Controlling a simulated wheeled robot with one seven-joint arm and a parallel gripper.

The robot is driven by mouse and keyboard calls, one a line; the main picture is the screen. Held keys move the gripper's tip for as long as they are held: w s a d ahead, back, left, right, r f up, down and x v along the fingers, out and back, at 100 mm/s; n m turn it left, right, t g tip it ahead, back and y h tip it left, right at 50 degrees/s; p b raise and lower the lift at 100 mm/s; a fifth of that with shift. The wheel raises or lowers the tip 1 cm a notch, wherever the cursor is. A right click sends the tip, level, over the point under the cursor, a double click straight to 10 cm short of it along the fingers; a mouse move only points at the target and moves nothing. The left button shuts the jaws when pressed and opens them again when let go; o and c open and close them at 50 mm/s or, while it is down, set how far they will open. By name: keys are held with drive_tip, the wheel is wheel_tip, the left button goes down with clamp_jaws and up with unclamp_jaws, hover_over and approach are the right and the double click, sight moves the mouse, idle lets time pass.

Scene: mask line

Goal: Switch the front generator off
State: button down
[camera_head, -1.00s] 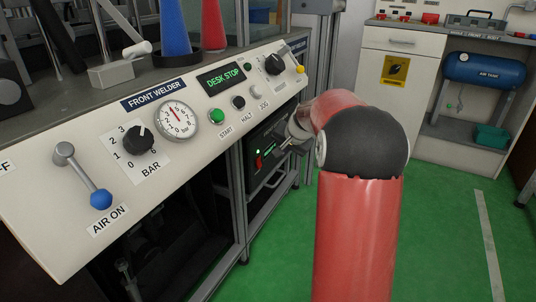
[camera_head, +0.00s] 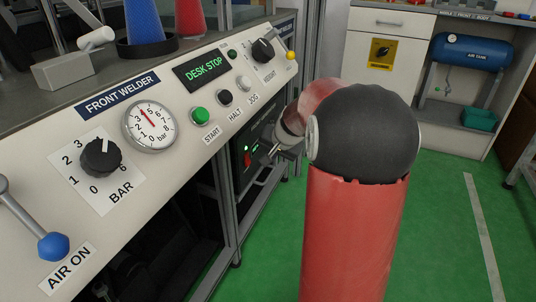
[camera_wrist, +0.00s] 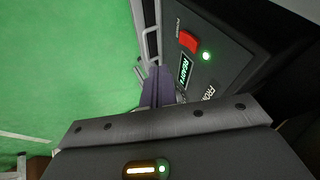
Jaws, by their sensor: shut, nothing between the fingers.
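The front generator (camera_head: 256,140) is a dark box under the desk panel, partly hidden by my arm in the head view. Its face shows in the wrist view (camera_wrist: 228,62), with a red power switch (camera_wrist: 188,41), a lit green lamp (camera_wrist: 206,56) and a green display (camera_wrist: 184,71) that seems to read READY. The red switch also shows small in the head view (camera_head: 247,158). My gripper (camera_wrist: 160,72) is shut and empty, close beside the generator's face near the display. In the head view my gripper (camera_head: 268,157) is in front of the box. Contact cannot be told.
The front welder panel (camera_head: 75,125) overhangs the generator, with knobs, buttons and an air lever (camera_head: 52,246). A metal frame post (camera_head: 226,185) stands left of the generator. Green floor (camera_head: 250,265) is clear in front. A cabinet (camera_head: 384,70) stands at the back.

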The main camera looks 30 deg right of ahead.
sight(250, 161)
drive_tip(key=w+a+f, duration=0.2)
drive_tip(key=w+f, duration=0.4)
drive_tip(key=w, duration=0.1)
drive_tip(key=shift+w+a+f, duration=0.15)
drive_tip(key=shift+a+f, duration=0.05)
drive_tip(key=shift+f, duration=0.1)
drive_tip(key=shift+w+a+f+b, duration=0.1)
drive_tip(key=shift+w+a+b, duration=0.1)
drive_tip(key=shift+b, duration=0.15)
drive_tip(key=shift+r+p, duration=0.5)
drive_tip(key=shift+r, duration=0.35)
drive_tip(key=shift+d, duration=0.1)
